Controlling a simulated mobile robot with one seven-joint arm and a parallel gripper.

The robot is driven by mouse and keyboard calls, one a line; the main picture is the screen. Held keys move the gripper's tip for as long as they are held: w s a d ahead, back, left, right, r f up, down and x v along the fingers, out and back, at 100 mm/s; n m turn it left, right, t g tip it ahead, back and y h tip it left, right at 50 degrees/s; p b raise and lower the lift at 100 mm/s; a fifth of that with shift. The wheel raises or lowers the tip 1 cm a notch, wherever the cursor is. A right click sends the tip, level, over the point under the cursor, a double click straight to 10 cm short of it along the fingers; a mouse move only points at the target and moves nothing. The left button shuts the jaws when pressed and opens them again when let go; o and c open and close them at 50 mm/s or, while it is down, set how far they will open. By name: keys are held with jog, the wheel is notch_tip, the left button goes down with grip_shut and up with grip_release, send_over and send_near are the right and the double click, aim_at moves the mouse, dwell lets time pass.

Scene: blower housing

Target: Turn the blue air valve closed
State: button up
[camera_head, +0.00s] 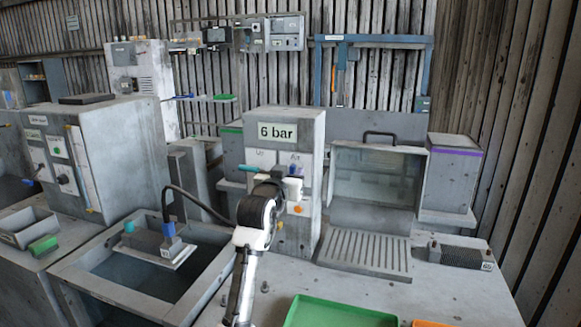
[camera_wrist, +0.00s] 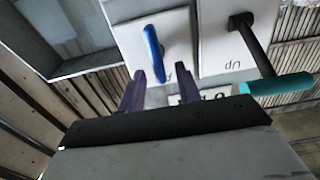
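The blue air valve handle (camera_wrist: 153,52) shows in the wrist view as a narrow bar on a white plate, its lower end close to my fingertips. My gripper (camera_wrist: 162,82) is open, with two dark purple fingers apart and the handle's end between them in the picture. I cannot tell whether they touch it. In the head view my gripper (camera_head: 292,186) is at the front of the grey 6 bar cabinet (camera_head: 310,213), by the plate marked Air (camera_head: 297,157). The blue handle is mostly hidden there behind my gripper.
A teal-gripped lever (camera_head: 248,169) on the "Up" plate sits close left of my gripper; it shows at right in the wrist view (camera_wrist: 277,84). An orange knob (camera_head: 297,209) is below. A clear-fronted box (camera_head: 374,175) stands right, a green tray (camera_head: 338,313) in front.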

jog(key=shift+w+d, duration=0.15)
jog(key=shift+w, duration=0.2)
jog(key=shift+c, duration=0.4)
grip_shut()
jog(key=shift+f+m+b, duration=0.1)
jog(key=shift+m+b, duration=0.2)
jog(key=shift+b, duration=0.1)
jog(key=shift+s+d+f+m+b, duration=0.1)
jog(key=shift+d+f+m+b, duration=0.25)
jog(key=shift+m+b, duration=1.95)
jog(key=shift+s+d+f+m+b, duration=0.2)
jog(key=shift+m+b, duration=0.85)
jog(key=shift+m, duration=2.4)
jog(key=shift+d+f+m+b, duration=0.45)
jog(key=shift+m+b, duration=1.25)
jog(key=shift+m, duration=1.15)
